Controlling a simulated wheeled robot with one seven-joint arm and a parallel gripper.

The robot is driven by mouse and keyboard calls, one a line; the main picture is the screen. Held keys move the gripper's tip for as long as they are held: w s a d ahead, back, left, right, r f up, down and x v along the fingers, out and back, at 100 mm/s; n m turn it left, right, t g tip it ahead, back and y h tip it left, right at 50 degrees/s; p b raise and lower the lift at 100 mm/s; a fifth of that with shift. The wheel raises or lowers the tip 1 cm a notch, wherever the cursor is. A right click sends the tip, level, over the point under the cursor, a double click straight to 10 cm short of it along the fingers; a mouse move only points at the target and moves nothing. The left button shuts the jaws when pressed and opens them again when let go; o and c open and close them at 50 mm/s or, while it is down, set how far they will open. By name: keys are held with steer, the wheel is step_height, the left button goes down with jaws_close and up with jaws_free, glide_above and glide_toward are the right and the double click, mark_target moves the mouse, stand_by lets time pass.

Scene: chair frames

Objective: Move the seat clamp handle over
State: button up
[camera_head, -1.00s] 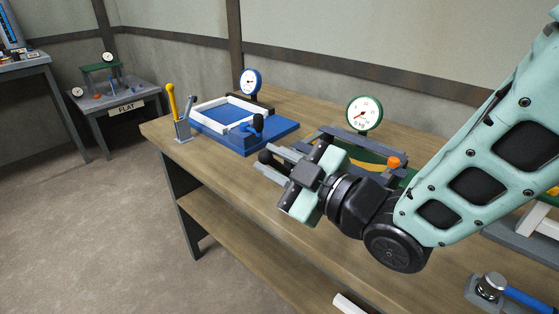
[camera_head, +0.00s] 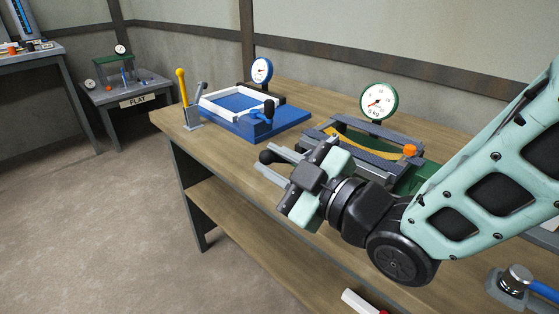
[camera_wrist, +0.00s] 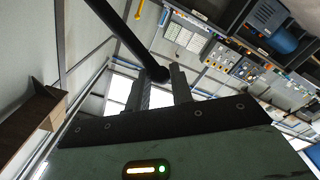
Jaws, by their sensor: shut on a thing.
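The green seat clamp fixture (camera_head: 418,180) stands on the wooden bench, with grey bars, a yellow curved strip (camera_head: 362,142) and an orange knob (camera_head: 410,150). My gripper (camera_head: 268,159) is at the near-left side of it. Its two fingers are shut on the clamp handle, whose black ball end (camera_head: 267,157) shows at the fingertips. In the wrist view the handle is a black rod (camera_wrist: 122,35) running from the top edge down to its ball between the fingers (camera_wrist: 160,88). My wrist hides the lower part of the fixture and where the handle joins it.
A green-rimmed dial (camera_head: 378,102) stands behind the fixture. A blue fixture (camera_head: 275,128) with a white frame and a blue dial (camera_head: 262,71) sits farther left, beside a yellow-handled lever (camera_head: 182,87). A blue-handled tool (camera_head: 530,287) lies at lower right. Bare bench lies front left.

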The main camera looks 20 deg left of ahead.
steer(key=shift+s+a+f+b, duration=0.15)
steer(key=shift+s+f+b, duration=0.2)
steer(key=shift+f+b, duration=0.3)
steer(key=shift+f, duration=0.2)
steer(key=shift+o, duration=0.2)
steer(key=shift+s+f+b, duration=0.1)
steer(key=shift+f+b, duration=0.35)
steer(key=shift+b, duration=0.2)
steer(key=o, duration=0.8)
steer(key=shift+o, duration=0.2)
steer(key=shift+r, duration=0.1)
